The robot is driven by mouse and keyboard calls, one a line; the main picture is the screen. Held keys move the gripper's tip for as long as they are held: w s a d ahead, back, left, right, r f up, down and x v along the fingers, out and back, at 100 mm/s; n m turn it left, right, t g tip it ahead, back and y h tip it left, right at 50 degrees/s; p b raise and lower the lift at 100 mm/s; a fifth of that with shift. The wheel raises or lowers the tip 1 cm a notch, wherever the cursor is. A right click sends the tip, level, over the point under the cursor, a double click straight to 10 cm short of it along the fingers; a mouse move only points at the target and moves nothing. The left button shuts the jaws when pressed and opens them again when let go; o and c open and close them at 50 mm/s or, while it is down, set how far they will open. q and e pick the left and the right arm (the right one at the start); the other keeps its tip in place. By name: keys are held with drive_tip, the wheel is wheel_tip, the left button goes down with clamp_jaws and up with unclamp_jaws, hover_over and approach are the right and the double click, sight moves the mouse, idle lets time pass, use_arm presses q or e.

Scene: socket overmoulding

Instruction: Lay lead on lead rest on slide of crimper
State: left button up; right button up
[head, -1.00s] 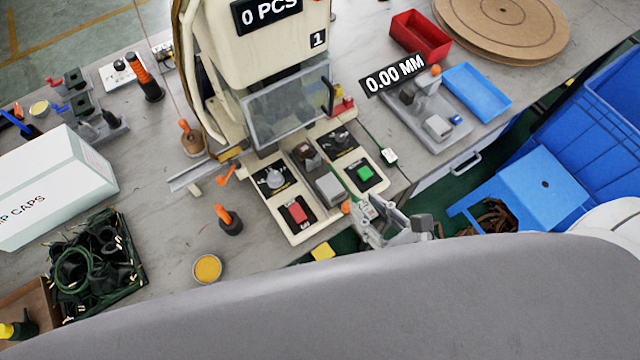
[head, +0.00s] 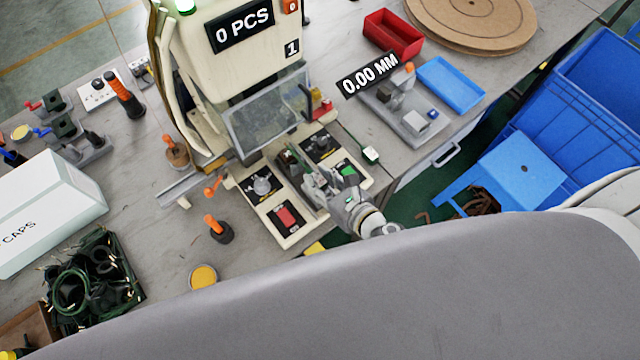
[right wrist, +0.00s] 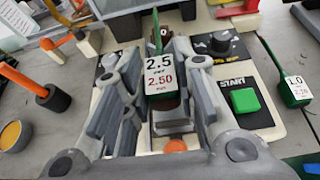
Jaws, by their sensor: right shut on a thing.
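The crimper (head: 215,75) stands at the back centre. Its slide (head: 288,160) runs between the two control panels and is partly covered by my right gripper (head: 312,178). In the right wrist view, a narrow green piece (right wrist: 155,28) with a white "2.5 / 2.50" label (right wrist: 160,76) stands between the fingers of my right gripper (right wrist: 148,78), over the slide. It looks like the held lead, but I cannot make out its ends or exactly where the fingers touch it. The lead rest is hidden by the gripper and label. My left gripper is not in view.
A green "1.0" labelled piece (right wrist: 295,88) lies right of the crimper. The START button (right wrist: 244,100) is close by the right gripper. An orange-handled tool (head: 218,229), yellow pot (head: 203,276) and crate of dark leads (head: 128,265) are at left. A gauge stand (head: 412,120) is at right.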

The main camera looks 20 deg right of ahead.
drive_tip(key=shift+w+f, duration=0.3)
drive_tip(key=shift+s+f+b, duration=0.1)
drive_tip(key=shift+f+b, duration=0.25)
drive_tip(key=shift+f, duration=1.2)
drive_tip(key=o, duration=1)
drive_tip(key=shift+f, duration=0.1)
drive_tip(key=b+v, duration=0.2)
drive_tip(key=v, duration=1)
drive_tip(key=shift+b, duration=0.4)
